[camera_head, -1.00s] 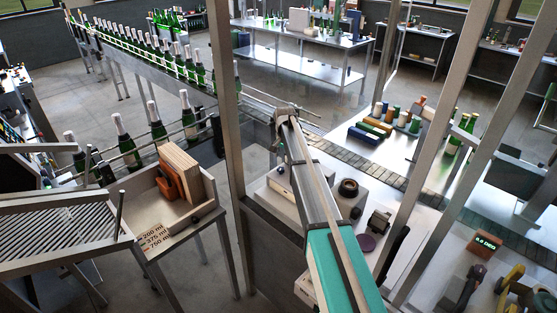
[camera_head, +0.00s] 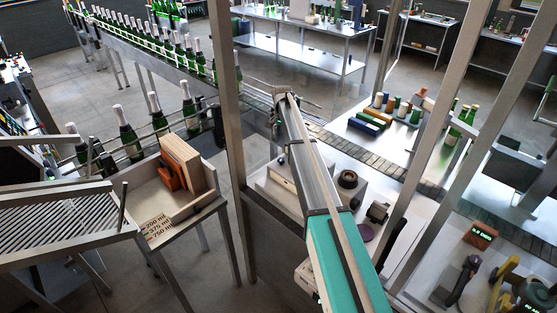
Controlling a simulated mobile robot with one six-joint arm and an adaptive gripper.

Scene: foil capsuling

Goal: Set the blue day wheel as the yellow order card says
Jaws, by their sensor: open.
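I cannot make out the blue day wheel or the yellow order card in the head view. My arm reaches up from the bottom middle across a light work surface, and its far bend is near the conveyor edge. My gripper does not show; the arm or the frame edge hides it. A dark ring-shaped part (camera_head: 348,179) sits on a light block beside my arm. A purple disc (camera_head: 364,232) lies nearer, right of my arm.
Metal posts (camera_head: 226,120) stand left and right of my arm. Green bottles (camera_head: 128,137) line the conveyor at left. Coloured blocks (camera_head: 364,126) lie beyond the slatted conveyor (camera_head: 350,155). A small green-lit display (camera_head: 481,233) stands at right.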

